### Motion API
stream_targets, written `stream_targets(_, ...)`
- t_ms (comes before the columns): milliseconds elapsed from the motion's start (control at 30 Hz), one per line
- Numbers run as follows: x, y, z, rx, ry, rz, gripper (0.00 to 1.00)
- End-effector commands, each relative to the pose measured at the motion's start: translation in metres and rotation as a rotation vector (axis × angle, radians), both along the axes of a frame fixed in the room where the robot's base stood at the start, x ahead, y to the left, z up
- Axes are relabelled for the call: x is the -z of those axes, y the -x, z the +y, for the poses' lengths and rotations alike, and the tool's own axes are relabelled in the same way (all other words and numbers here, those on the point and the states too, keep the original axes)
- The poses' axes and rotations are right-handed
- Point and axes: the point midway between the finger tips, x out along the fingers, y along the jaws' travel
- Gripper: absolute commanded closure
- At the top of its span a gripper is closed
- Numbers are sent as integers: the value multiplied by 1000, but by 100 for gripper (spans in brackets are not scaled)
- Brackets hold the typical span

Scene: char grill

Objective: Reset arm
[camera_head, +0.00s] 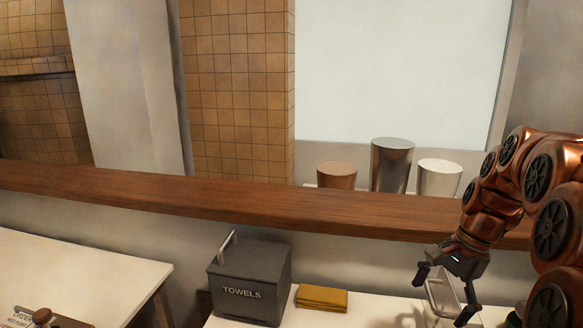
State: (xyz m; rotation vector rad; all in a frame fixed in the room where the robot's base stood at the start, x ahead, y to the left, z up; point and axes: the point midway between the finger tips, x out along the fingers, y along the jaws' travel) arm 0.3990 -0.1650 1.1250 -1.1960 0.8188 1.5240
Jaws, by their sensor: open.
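My arm (500,195) comes in from the right side, copper-coloured with dark joints, and bends down toward the white counter. My gripper (443,298) points down, its two dark fingers spread apart. A shiny metal object (443,292) shows between and behind the fingers at the counter. Its full shape is partly hidden, and I cannot tell whether the fingers touch it.
A dark box marked TOWELS (248,284) stands on the white counter (375,311), with a folded yellow cloth (321,298) beside it. A wooden ledge (250,202) runs behind. Several metal containers (391,164) stand beyond it. Another white table (85,268) is at left.

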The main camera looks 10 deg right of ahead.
Motion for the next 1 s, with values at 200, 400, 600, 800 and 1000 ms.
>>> stream_targets(200, 7, 39, 70, -316, 44, -21, 1)
stream_targets(400, 21, 83, 117, -601, 80, -41, 1)
stream_targets(600, 39, 135, 147, -884, 111, -54, 1)
stream_targets(800, 60, 183, 162, -1132, 129, -63, 1)
stream_targets(1000, 72, 206, 165, -1263, 139, -69, 1)
